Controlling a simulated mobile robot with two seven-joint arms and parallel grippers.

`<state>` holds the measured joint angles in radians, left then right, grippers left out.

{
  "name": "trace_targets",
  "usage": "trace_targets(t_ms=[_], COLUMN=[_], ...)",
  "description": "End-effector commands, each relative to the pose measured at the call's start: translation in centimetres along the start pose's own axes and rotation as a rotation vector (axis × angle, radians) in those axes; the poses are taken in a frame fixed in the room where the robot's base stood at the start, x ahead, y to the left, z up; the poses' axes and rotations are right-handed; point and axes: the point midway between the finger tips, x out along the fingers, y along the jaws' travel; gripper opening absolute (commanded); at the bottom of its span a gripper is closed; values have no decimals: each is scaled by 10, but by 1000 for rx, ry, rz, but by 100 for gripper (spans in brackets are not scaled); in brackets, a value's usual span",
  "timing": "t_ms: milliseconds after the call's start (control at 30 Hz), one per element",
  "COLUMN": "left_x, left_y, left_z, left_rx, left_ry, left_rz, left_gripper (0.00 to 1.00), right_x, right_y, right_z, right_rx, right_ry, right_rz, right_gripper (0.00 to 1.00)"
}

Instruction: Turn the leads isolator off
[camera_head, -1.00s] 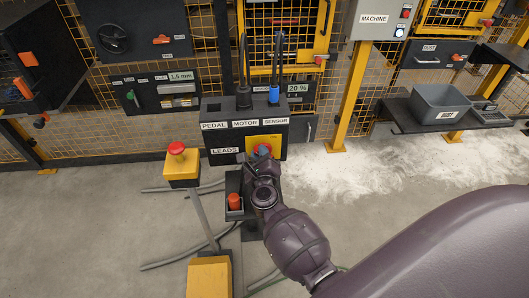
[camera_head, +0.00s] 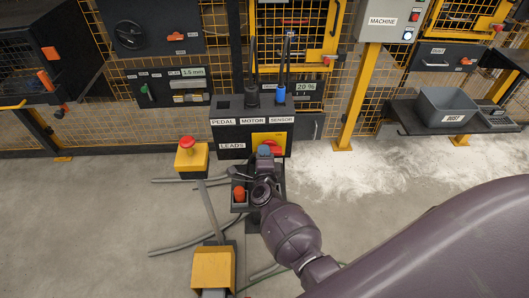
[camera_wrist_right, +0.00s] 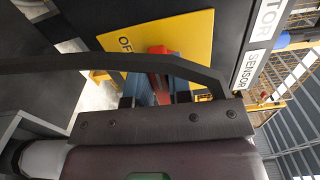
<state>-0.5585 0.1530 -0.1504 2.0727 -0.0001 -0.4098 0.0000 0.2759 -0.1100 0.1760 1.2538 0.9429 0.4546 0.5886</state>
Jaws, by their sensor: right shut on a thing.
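The leads isolator is a red rotary handle (camera_head: 276,147) on a yellow plate (camera_head: 268,137), on the front of a black box (camera_head: 231,154) beside the LEADS label. My right gripper (camera_head: 264,151) reaches it from below and covers part of the handle. In the right wrist view, the red handle (camera_wrist_right: 160,74) sits between the two bluish fingers of my right gripper (camera_wrist_right: 159,90), which is shut on it. Part of the word OFF shows on the yellow plate (camera_wrist_right: 190,32); the rest is hidden. I cannot tell the handle's exact setting. My left gripper is not in view.
A red stop button on a yellow box (camera_head: 191,158) stands to the left. An orange-red button (camera_head: 239,194) is low beside my right forearm. Cables (camera_head: 180,245) lie on the floor. A grey DUST bin (camera_head: 446,108) rests on a shelf at right.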

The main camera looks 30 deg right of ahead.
Motion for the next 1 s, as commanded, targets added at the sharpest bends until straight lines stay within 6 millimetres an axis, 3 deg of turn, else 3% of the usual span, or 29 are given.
trace_targets(t_ms=[667, 700, 833, 1000], left_x=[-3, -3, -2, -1], left_y=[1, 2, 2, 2], left_z=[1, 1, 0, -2], left_rx=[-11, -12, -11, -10], left_ry=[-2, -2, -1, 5], left_rz=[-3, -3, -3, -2], left_gripper=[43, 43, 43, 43], right_x=[0, 0, 0, 0], right_y=[2, 2, 2, 2], right_z=[0, 0, 0, 0], right_rx=[-65, -65, -64, -63], right_ry=[0, 0, 0, 0], right_rz=[1, 1, 1, 0], right_gripper=[0, 22, 42, 45])
